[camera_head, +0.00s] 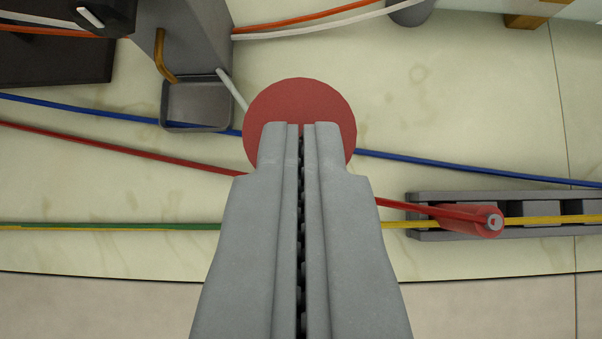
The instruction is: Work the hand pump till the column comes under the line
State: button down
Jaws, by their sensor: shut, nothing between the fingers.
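My gripper (300,128) is shut and empty, pointing away from the camera in the middle of the view. Its fingertips overlap a round red disc (300,95), which looks like the top of a knob or plunger, possibly the hand pump's. I cannot tell whether the tips touch the disc or are above it. The fingers hide the disc's lower middle and whatever is beneath it. No liquid column or marked line can be made out in this view.
A grey block (190,40) with a bent brass tube (163,56) stands at upper left, above a small grey tray (197,104). A slotted grey rack (545,236) lies at right, with a red cylinder (470,220) over it. Blue (450,168), red and yellow-green lines cross the pale surface.

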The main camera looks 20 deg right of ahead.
jog(key=v, duration=0.9)
jog(key=shift+r, duration=0.1)
dwell(2.8)
notch_tip(320, 180, up, 5)
jog(key=shift+a+f, duration=0.1)
jog(key=shift+f, duration=0.05)
jog(key=x, duration=0.7)
jog(key=s+f+x, duration=0.1)
jog(key=x, duration=0.3)
jog(key=shift+w+a+f, duration=0.1)
jog(key=shift+w+f, duration=0.05)
jog(key=shift+f, duration=1)
